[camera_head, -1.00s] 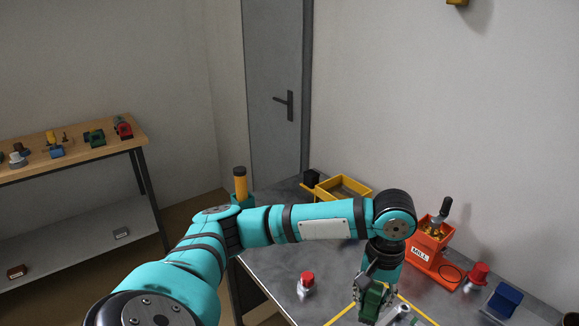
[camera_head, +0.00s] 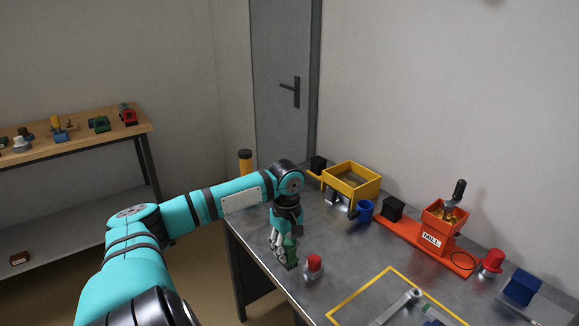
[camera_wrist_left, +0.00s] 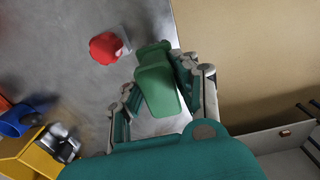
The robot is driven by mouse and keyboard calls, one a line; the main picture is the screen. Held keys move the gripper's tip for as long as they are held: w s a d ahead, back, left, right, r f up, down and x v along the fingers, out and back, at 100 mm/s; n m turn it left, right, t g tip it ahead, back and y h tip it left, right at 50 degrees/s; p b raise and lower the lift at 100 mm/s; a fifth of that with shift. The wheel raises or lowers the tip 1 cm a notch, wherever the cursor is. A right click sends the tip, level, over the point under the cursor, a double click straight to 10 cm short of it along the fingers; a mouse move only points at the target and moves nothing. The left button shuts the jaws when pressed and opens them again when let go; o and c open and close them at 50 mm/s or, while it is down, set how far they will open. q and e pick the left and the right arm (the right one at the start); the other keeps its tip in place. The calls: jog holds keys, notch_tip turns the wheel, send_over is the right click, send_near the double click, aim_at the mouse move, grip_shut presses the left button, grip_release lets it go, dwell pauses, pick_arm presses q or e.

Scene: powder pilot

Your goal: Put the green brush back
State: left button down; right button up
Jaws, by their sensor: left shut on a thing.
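The green brush (camera_head: 290,251) is in my left gripper (camera_head: 282,244), which points down over the near left part of the grey workbench (camera_head: 262,215). In the left wrist view the green brush (camera_wrist_left: 160,88) sits between the two fingers of the left gripper (camera_wrist_left: 158,92), which are shut on it. The gripper's fingers hide part of it in the head view. I cannot tell whether its lower end touches the bench. My right gripper is not in view.
A red-capped bottle (camera_head: 314,266) stands just right of the brush. A side shelf (camera_head: 90,148) stands at left.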

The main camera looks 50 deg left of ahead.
pick_arm(q)
jog(key=w+a, duration=0.2)
jog(key=a, duration=0.1)
jog(key=w+a+f, duration=0.1)
jog(key=w+a, duration=0.5)
jog(key=a, duration=0.1)
jog(key=shift+w+f+p, duration=0.15)
jog(key=shift+w+p, duration=0.05)
jog(key=shift+p, duration=0.15)
jog(key=shift+a+f, duration=0.1)
jog(key=shift+f, duration=1.7)
jog(key=c, duration=1)
grip_release()
jog(key=shift+f, duration=0.15)
notch_tip(320, 180, up, 12)
jog(key=shift+r, duration=0.2)
jog(key=shift+f, duration=0.1)
